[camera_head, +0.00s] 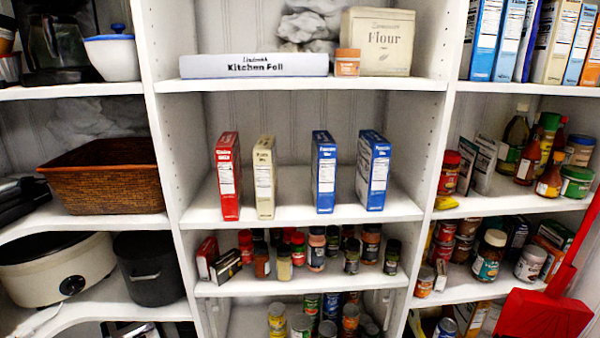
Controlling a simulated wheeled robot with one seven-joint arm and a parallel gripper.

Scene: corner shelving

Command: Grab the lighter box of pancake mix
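Four narrow boxes stand upright and apart on the middle shelf (295,205), their narrow sides facing me. From left to right they are a red box (228,176), a pale cream box (264,178), a blue box (323,171) and a second blue box (372,170). The cream box is the lightest in colour. Their small top labels seem to end in "Mix", but I cannot read them surely. The two blue boxes look alike. My gripper is not in view.
Below are several spice jars (317,249). White uprights flank the middle bay. A red scoop-like object (545,315) stands at the lower right.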

